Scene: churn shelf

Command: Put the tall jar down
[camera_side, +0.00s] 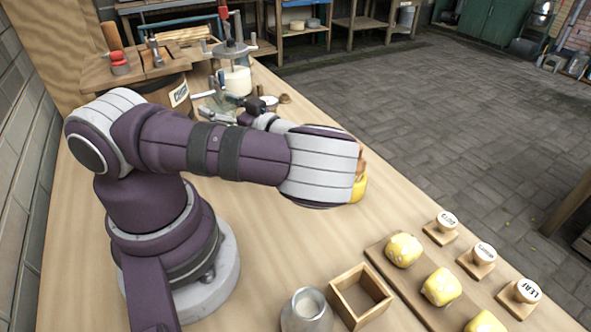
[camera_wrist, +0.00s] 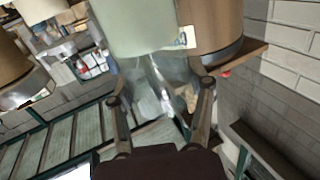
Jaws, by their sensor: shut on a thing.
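My gripper (camera_wrist: 161,92) is shut on a clear, glassy thing (camera_wrist: 160,78) between its two fingers in the wrist view. I take it to be the tall jar; its outline is faint and its base cannot be made out. In the side view my gripper (camera_side: 250,108) is behind my forearm, at the back of the table, close to the churn things. The held jar cannot be told apart clearly there. Whether it touches the table cannot be told.
A yellow thing (camera_side: 358,189) is partly hidden by my wrist. A metal can (camera_side: 307,312), an open wooden box (camera_side: 361,296) and yellow lumps (camera_side: 404,249) are in front.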

